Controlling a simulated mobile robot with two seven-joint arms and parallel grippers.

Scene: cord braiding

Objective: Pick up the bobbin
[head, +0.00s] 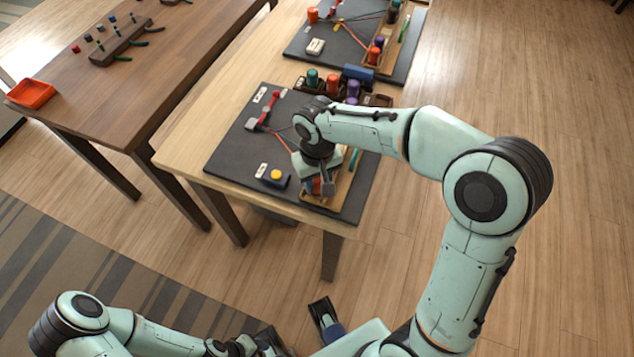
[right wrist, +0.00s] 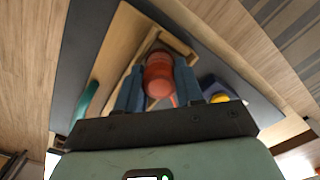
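An orange-red bobbin (right wrist: 158,76) stands between the two blue fingers of my right gripper (right wrist: 159,88) in the right wrist view. The fingers lie close against both its sides, with no clear gap. In the head view my right gripper (head: 316,184) points down at the near end of the dark board, over the wooden tray, and the bobbin shows only partly between the fingers. I cannot tell whether the bobbin is clear of the tray. My left gripper (head: 272,341) is low at the bottom edge, away from the table; its opening is unclear.
The dark board (head: 225,165) also carries a yellow-topped blue block (head: 275,176) and a red piece with cord (head: 265,112). A brown rack (head: 305,84) holds several coloured bobbins behind. A second board lies farther back. An orange bin (head: 31,93) sits on the left table.

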